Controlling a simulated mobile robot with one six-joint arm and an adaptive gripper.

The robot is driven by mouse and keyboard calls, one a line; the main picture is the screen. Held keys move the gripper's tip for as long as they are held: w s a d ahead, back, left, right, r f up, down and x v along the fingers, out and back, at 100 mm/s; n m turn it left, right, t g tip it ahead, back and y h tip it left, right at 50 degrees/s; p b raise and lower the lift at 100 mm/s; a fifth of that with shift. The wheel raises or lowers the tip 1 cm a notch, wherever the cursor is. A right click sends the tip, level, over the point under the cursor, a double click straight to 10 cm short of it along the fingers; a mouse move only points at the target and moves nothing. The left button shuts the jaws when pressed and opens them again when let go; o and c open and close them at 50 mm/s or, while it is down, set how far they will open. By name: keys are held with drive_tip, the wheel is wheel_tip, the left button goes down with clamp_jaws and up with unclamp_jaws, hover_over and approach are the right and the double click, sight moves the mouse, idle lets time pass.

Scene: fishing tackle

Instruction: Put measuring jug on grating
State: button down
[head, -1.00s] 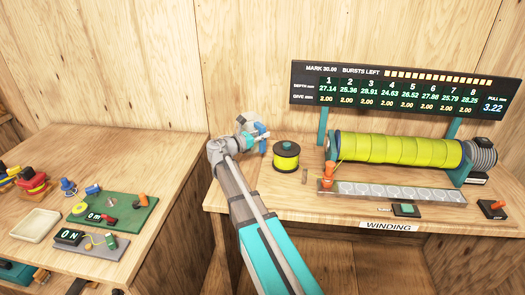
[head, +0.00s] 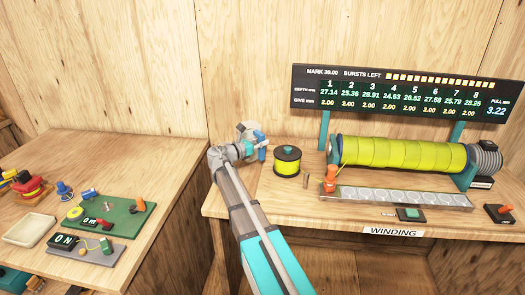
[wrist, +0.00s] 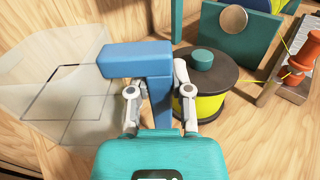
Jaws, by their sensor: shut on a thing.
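The measuring jug is a clear, see-through vessel (wrist: 60,95) with a blue handle (wrist: 150,62). In the wrist view it is to the left, over the wooden bench. My gripper (wrist: 159,95) is shut on the upright part of the blue handle, one finger on each side. In the head view my gripper (head: 248,146) is at the left end of the winding bench with the blue handle beside it. I cannot tell whether the jug touches the bench. A dark square outline shows through the jug. I cannot make out a grating for certain.
A yellow line spool (head: 287,161) with dark flanges stands close right of my gripper. Further right are an orange peg (head: 330,178), a long metal strip (head: 395,197) and a yellow-wound drum (head: 405,155). A wooden wall is behind.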

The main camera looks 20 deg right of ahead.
sight(259, 150)
drive_tip(key=shift+w+f+b, duration=0.25)
drive_tip(key=shift+f+b, duration=0.05)
drive_tip(key=shift+f, duration=0.25)
drive_tip(key=shift+s+f+b, duration=0.1)
drive_tip(key=shift+f+b, duration=1.1)
drive_tip(key=shift+f, duration=0.05)
drive_tip(key=c, duration=0.5)
unclamp_jaws()
drive_tip(key=shift+f, duration=0.1)
drive_tip(key=shift+c, duration=0.2)
drive_tip(key=shift+r, duration=0.2)
drive_tip(key=v, duration=1.2)
